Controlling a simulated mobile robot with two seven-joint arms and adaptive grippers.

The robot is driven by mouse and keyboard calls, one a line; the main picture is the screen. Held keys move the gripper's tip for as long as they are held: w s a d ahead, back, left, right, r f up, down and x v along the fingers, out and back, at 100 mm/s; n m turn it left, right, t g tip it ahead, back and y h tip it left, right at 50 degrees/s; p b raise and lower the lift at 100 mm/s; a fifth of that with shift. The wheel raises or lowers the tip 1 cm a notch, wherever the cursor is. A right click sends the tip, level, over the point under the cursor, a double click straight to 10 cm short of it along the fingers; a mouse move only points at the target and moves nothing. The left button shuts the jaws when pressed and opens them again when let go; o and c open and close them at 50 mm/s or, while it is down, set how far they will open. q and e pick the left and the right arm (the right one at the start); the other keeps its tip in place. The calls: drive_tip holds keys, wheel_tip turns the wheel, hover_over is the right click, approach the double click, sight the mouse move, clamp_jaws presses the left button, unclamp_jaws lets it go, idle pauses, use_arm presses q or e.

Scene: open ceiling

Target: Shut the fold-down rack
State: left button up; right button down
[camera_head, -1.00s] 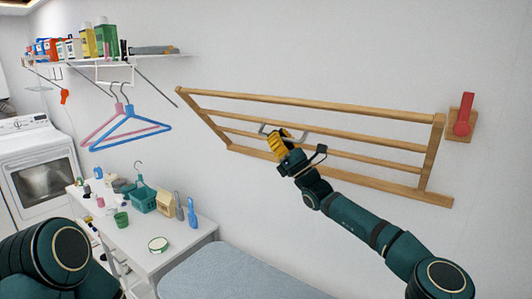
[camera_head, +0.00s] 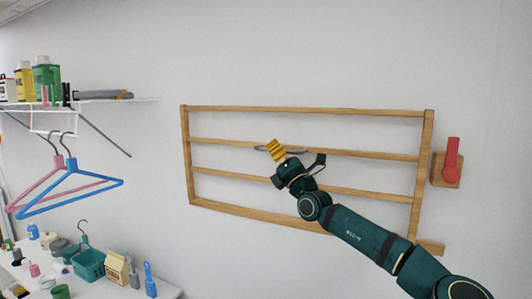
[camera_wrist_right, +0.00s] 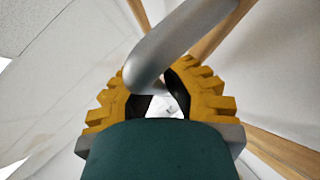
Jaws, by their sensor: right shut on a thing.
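The fold-down rack (camera_head: 300,111) is a wooden frame with several horizontal bars on the wall. It stands upright and looks about flush with the wall; I cannot tell whether a small gap is left. A curved grey metal handle (camera_head: 298,151) sits on one of its middle bars. My right gripper (camera_head: 275,150), with yellow ribbed fingers, is shut on this handle. In the right wrist view the handle (camera_wrist_right: 175,48) passes between the yellow fingers (camera_wrist_right: 160,85), with the rack's wooden bars (camera_wrist_right: 218,32) behind. My left gripper is not in view.
A red lever (camera_head: 452,155) on a wooden block (camera_head: 445,172) is on the wall just right of the rack. A white shelf (camera_head: 115,101) with bottles is at left, with pink and blue hangers (camera_head: 68,190) below. A table with a teal basket (camera_head: 90,263) is lower left.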

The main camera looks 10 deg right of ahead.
drive_tip(key=shift+w+d+m+h, duration=0.2)
drive_tip(key=shift+w+m+h, duration=0.1)
drive_tip(key=shift+f, duration=0.1)
drive_tip(key=c, duration=1)
unclamp_jaws()
drive_tip(key=shift+s, duration=0.1)
drive_tip(key=shift+f, duration=0.1)
